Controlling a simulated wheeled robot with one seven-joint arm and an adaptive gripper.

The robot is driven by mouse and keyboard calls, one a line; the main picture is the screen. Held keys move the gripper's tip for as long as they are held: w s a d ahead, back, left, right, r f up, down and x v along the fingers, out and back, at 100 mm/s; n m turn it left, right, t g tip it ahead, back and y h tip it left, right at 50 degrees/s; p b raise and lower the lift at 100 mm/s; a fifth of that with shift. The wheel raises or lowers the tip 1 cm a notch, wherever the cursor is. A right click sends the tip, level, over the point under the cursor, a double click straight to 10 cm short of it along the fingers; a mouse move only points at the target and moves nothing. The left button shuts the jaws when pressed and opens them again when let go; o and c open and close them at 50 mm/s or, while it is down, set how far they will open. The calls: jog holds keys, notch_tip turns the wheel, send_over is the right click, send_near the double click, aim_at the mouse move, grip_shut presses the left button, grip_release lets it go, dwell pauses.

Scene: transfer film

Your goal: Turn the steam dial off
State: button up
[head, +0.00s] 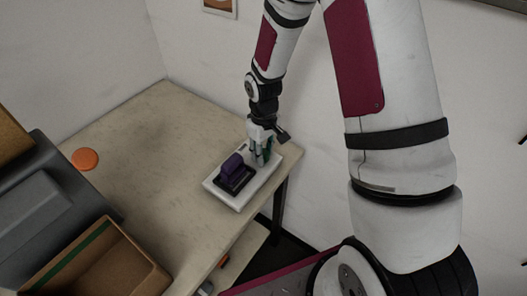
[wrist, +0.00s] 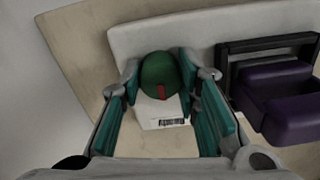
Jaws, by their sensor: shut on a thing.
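The steam dial is a round dark green knob (wrist: 160,74) with a red mark on its near side, in the wrist view. It sits on a white panel (wrist: 190,38), which also shows as a white base (head: 224,196) on the table in the head view. My gripper (wrist: 162,84) is shut on the knob, with one teal-padded finger at each side of it. In the head view my gripper (head: 261,152) points down at the far right end of the white base. There the knob is mostly hidden by the fingers.
A purple block in a black frame (head: 236,175) stands on the same base, close beside my gripper; it also shows in the wrist view (wrist: 284,98). An orange disc (head: 85,159) lies on the table (head: 150,130). A cardboard box (head: 112,262) and a grey case (head: 45,215) are at left.

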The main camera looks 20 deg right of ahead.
aim_at(264, 151)
dwell(0.3)
jog(key=o, duration=1.1)
jog(key=shift+o, duration=0.2)
jog(key=shift+a, duration=0.2)
jog(key=shift+w+r, duration=0.15)
jog(key=shift+r, duration=0.35)
notch_tip(264, 151, up, 11)
jog(key=shift+d, duration=0.3)
